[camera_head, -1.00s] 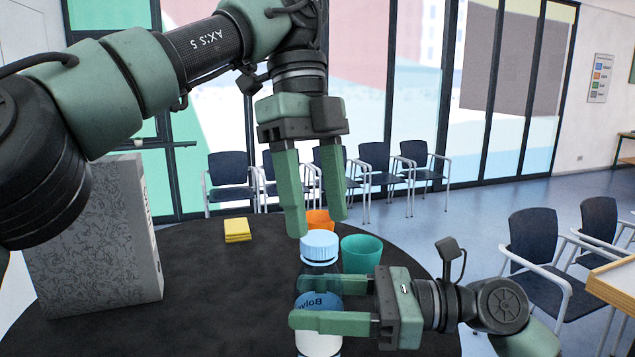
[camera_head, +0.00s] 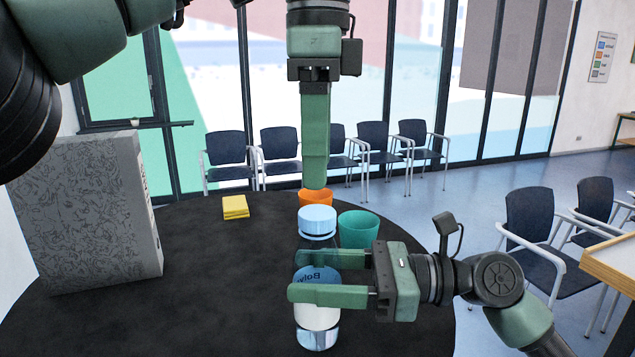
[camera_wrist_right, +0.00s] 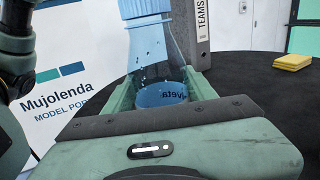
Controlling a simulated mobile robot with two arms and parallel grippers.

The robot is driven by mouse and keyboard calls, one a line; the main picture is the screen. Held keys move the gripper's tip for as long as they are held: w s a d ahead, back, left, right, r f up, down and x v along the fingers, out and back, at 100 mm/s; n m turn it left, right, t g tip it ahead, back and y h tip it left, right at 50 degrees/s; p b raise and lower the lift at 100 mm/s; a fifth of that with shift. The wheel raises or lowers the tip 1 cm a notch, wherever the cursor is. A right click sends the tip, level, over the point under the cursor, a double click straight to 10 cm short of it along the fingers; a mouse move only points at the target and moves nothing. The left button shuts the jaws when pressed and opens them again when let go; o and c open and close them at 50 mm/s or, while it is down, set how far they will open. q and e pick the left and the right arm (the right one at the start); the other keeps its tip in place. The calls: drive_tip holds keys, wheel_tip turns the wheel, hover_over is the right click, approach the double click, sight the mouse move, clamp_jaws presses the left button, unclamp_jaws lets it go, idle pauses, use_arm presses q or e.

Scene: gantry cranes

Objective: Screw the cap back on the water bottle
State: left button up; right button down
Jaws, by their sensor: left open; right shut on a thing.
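The clear water bottle (camera_head: 317,338) stands upright at the front of the dark round table, with a white and blue label. A light blue cap (camera_head: 317,219) sits on its top; I cannot tell how tight it is. My right gripper (camera_head: 300,277) comes in from the right and is shut around the bottle's middle, below the cap. The right wrist view shows the bottle (camera_wrist_right: 150,62) between the fingers and the ribbed blue cap (camera_wrist_right: 146,8), cut off at the top. My left gripper (camera_head: 315,186) points down above the cap, open, empty and apart from it. One finger hides the other.
An orange cup (camera_head: 315,197) and a teal cup (camera_head: 358,229) stand close behind the bottle. Yellow notes (camera_head: 235,207) lie at the table's back. A grey patterned box file (camera_head: 85,215) stands at left. The table (camera_head: 215,300) between file and bottle is clear.

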sight(317, 212)
use_arm(q)
drive_tip(key=shift+f, duration=3.15)
